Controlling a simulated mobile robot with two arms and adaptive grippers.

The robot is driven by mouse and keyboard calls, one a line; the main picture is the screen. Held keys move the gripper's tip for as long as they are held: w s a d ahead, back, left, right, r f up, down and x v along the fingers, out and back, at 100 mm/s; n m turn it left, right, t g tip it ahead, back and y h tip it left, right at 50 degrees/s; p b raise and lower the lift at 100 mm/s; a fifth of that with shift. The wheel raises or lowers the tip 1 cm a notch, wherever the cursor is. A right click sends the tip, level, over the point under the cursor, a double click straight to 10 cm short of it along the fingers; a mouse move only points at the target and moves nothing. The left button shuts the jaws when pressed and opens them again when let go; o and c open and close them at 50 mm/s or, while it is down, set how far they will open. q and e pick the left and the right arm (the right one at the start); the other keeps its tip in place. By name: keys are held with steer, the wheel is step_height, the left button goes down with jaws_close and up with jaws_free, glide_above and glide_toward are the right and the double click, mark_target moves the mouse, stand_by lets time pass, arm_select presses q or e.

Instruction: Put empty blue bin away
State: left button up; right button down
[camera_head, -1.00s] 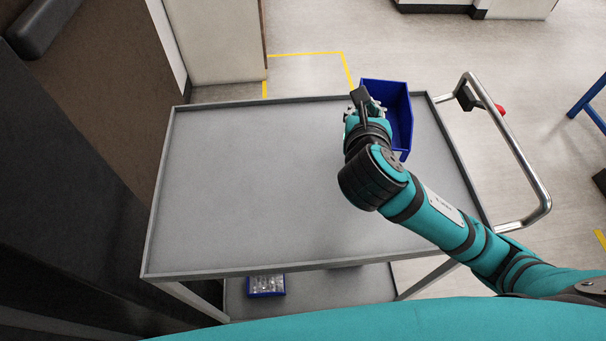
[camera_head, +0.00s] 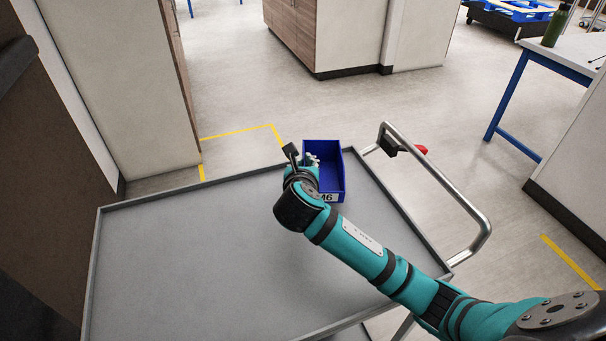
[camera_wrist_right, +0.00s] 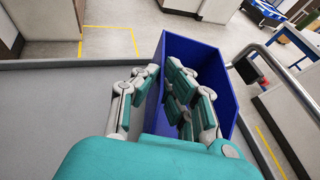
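The blue bin (camera_head: 324,178) is at the far right corner of the grey cart top, with an M6 label on its near face. Its inside looks empty where I can see it. In the right wrist view, the bin (camera_wrist_right: 222,75) opens toward the camera. My right gripper (camera_head: 308,160) is at the bin's left side. In the wrist view its fingers (camera_wrist_right: 163,68) lie on both sides of the bin's left wall, one outside and the others inside, closed in on it. The exact contact is partly hidden. My left gripper is not in view.
The grey cart top (camera_head: 210,255) has a raised rim and is otherwise clear. A metal push handle (camera_head: 465,195) stands at its right. Cabinets (camera_head: 325,35) stand beyond, a table with blue legs (camera_head: 510,95) is at right, and open floor lies between.

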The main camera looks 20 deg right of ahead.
steer(key=shift+w, duration=0.25)
steer(key=shift+d+f, duration=0.1)
steer(key=shift+f, duration=0.3)
step_height(320, 180, down, 3)
steer(key=shift+r, duration=0.1)
steer(key=c, duration=1.5)
jaws_free()
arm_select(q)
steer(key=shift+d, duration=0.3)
arm_select(e)
steer(key=shift+s, duration=0.1)
steer(key=v, duration=1.2)
